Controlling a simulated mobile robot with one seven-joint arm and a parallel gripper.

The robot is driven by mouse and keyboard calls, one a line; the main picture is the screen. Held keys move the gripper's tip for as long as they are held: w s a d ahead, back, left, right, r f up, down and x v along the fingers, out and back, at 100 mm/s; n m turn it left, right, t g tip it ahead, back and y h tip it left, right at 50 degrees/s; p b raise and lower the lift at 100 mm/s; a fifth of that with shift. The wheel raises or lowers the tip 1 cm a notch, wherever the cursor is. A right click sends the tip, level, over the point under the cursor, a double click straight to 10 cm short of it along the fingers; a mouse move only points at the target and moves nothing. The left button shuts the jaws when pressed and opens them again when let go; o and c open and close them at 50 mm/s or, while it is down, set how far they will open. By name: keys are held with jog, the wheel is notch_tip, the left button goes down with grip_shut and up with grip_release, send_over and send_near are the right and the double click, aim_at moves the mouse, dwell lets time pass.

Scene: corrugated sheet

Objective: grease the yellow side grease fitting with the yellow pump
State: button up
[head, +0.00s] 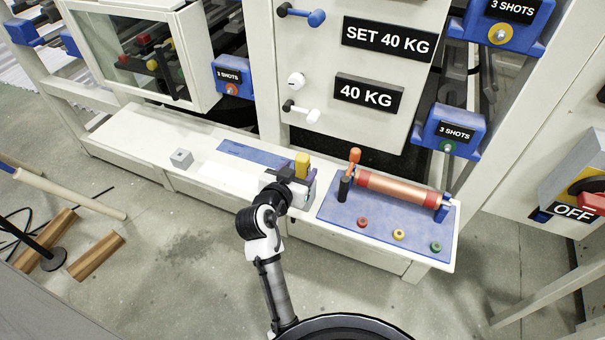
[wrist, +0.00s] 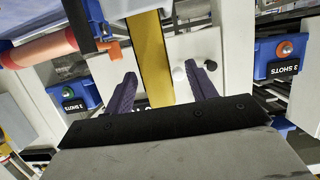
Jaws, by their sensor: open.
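A yellow upright block-like piece (head: 302,165), perhaps the yellow pump, stands at my gripper on the white bench. My gripper (head: 292,184) is open; in the wrist view its two dark fingers (wrist: 163,88) lie either side of a yellow bar (wrist: 150,55), with gaps visible on both sides. Its lower end is hidden behind the gripper body. The yellow grease fitting (head: 499,34) sits on a blue block labelled "3 SHOTS" at the upper right. A copper-coloured cylinder (head: 392,189) with an orange handle lies on a blue mat, beside a small yellow round piece (head: 398,234).
Other blue blocks carry an orange fitting (head: 231,89) and a green fitting (head: 447,147). Red (head: 362,222) and green (head: 435,247) round pieces lie on the mat. A grey cube (head: 181,158) sits on the bench. White posts frame the machine; the floor holds wooden pieces (head: 95,256) at left.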

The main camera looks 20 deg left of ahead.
jog(key=p+x, duration=0.1)
jog(key=x, duration=0.3)
jog(key=shift+d+f, duration=0.1)
jog(key=shift+f, duration=0.1)
grip_shut()
jog(key=shift+r, duration=0.1)
notch_tip(320, 180, up, 20)
jog(key=b, duration=0.1)
dwell(0.6)
jog(key=c, duration=0.7)
grip_release()
jog(key=c, duration=0.5)
jog(key=shift+s, duration=0.1)
grip_shut()
